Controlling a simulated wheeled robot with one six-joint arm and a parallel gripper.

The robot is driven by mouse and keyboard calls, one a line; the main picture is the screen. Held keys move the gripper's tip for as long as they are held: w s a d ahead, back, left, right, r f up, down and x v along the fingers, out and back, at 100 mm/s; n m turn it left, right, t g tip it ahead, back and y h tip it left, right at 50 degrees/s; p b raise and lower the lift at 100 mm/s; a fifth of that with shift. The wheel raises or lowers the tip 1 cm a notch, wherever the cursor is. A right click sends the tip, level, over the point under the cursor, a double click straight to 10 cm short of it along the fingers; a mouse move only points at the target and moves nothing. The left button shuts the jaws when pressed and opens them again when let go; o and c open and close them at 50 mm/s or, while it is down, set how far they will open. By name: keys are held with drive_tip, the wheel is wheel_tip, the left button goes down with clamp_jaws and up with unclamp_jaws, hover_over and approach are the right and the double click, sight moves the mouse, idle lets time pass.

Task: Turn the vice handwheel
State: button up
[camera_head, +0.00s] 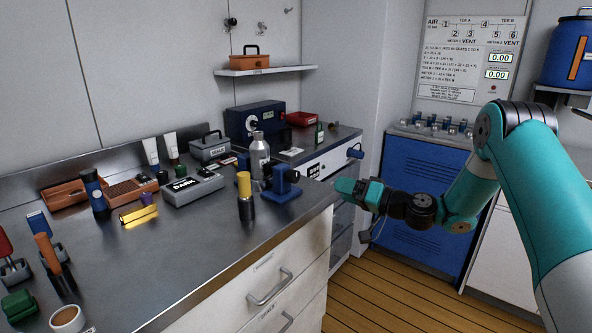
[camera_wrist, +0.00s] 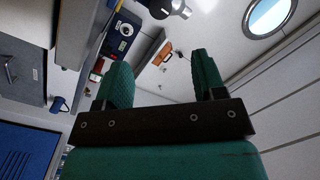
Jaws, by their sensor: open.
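A small blue vice (camera_head: 284,182) stands on the steel bench near its front right corner in the head view. Dark round parts show at its left side, but I cannot clearly make out the handwheel. My gripper (camera_head: 352,190) is to the right of the vice, past the bench edge, apart from it and pointing left. In the wrist view my gripper (camera_wrist: 162,78) shows two teal fingers spread apart with nothing between them. I cannot identify the vice in the wrist view.
A yellow-capped black cylinder (camera_head: 246,205) and a silver bottle (camera_head: 259,157) stand close to the vice. A blue box with a dial (camera_head: 254,121) is behind; it also shows in the wrist view (camera_wrist: 121,33). The bench front (camera_head: 215,245) is bare. A blue cabinet (camera_head: 418,185) stands behind my arm.

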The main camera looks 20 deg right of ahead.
sight(297, 177)
drive_tip(key=p+x, duration=0.2)
drive_tip(key=x, duration=1.3)
drive_tip(key=shift+a+p, duration=0.1)
drive_tip(key=shift+p, duration=0.3)
drive_tip(key=c, duration=0.9)
